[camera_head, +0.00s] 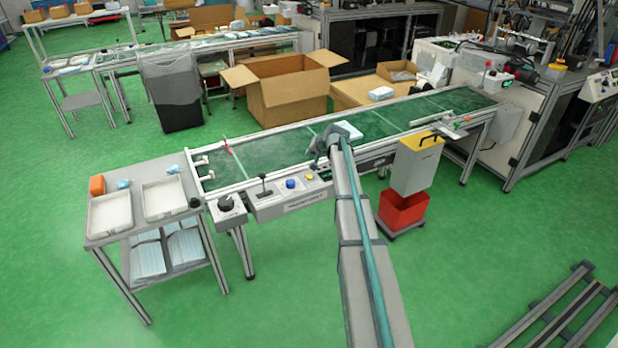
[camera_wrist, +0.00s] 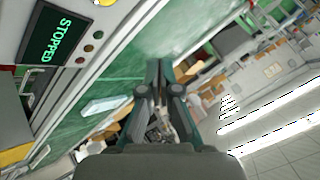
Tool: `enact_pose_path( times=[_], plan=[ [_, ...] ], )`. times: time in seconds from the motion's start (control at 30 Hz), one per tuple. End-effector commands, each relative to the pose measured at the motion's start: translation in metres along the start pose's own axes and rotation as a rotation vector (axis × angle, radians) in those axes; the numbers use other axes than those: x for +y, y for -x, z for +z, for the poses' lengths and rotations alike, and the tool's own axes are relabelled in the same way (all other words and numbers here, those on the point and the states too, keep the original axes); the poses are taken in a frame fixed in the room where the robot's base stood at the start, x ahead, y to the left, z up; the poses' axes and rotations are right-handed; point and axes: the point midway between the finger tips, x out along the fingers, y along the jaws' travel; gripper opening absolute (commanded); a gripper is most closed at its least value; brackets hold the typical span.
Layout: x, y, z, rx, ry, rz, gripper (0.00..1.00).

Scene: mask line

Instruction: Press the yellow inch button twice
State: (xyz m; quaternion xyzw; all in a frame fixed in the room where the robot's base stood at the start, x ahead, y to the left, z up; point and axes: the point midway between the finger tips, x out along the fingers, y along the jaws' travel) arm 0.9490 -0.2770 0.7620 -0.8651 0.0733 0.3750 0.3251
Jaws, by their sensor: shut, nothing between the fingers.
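The yellow button (camera_head: 309,178) sits on the grey control panel (camera_head: 287,202) along the conveyor's near side, right of a blue button (camera_head: 290,183). My gripper (camera_head: 325,147) is above the conveyor near that panel, beyond the yellow button and above it. Much of it is hidden by my arm in the head view. In the wrist view my gripper (camera_wrist: 158,66) has its fingers together and empty. A dark display (camera_wrist: 50,46) there reads STOPPED in green, with small round coloured buttons or lamps beside it. I cannot tell whether one is the yellow button.
A black lever (camera_head: 263,187) stands left of the blue button, and a dark knob (camera_head: 226,202) is farther left. The green conveyor belt (camera_head: 274,152) carries a pale packet (camera_head: 349,130) near my gripper.

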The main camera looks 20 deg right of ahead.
Motion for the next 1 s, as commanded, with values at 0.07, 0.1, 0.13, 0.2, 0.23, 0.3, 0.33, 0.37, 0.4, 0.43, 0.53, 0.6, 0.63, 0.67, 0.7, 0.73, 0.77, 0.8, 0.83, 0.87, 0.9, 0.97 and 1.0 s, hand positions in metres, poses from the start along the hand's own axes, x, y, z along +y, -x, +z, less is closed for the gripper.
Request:
enact_pose_path(
  times=[0.07, 0.1, 0.13, 0.2, 0.23, 0.3, 0.33, 0.37, 0.4, 0.43, 0.53, 0.6, 0.63, 0.67, 0.7, 0.73, 0.77, 0.8, 0.83, 0.87, 0.9, 0.97, 1.0],
  plan=[
    [0.002, -0.003, 0.002, 0.000, 0.000, 0.000, 0.00],
    [0.003, -0.004, 0.003, -0.001, 0.000, 0.000, 0.00],
    [0.004, -0.005, 0.004, -0.001, 0.000, 0.000, 0.00],
    [0.007, -0.009, 0.007, -0.001, 0.000, 0.000, 0.00],
    [0.008, -0.011, 0.008, -0.001, 0.000, 0.000, 0.00],
    [0.012, -0.016, 0.012, -0.001, -0.001, 0.000, 0.00],
    [0.014, -0.019, 0.014, -0.001, -0.001, 0.000, 0.00],
    [0.016, -0.021, 0.016, -0.001, -0.001, 0.000, 0.00],
    [0.018, -0.025, 0.019, -0.001, -0.001, 0.000, 0.00],
    [0.020, -0.028, 0.021, -0.001, -0.001, 0.000, 0.00],
    [0.027, -0.037, 0.027, -0.001, -0.001, 0.000, 0.00],
    [0.032, -0.043, 0.032, -0.001, 0.000, 0.000, 0.00],
    [0.033, -0.046, 0.034, -0.001, 0.000, 0.000, 0.00],
    [0.035, -0.048, 0.036, -0.001, 0.000, 0.000, 0.00],
    [0.037, -0.051, 0.038, -0.001, 0.000, 0.000, 0.00],
    [0.039, -0.053, 0.039, -0.001, 0.000, 0.000, 0.00],
    [0.040, -0.055, 0.040, -0.001, 0.000, 0.000, 0.00],
    [0.042, -0.057, 0.042, -0.001, 0.000, 0.000, 0.00],
    [0.042, -0.058, 0.043, -0.001, 0.000, 0.000, 0.00],
    [0.043, -0.059, 0.043, 0.000, 0.000, 0.000, 0.00],
    [0.044, -0.060, 0.044, 0.000, 0.000, 0.000, 0.00],
    [0.044, -0.061, 0.044, 0.000, 0.000, 0.000, 0.00],
    [0.044, -0.061, 0.044, 0.000, 0.000, 0.000, 0.00]
  ],
)
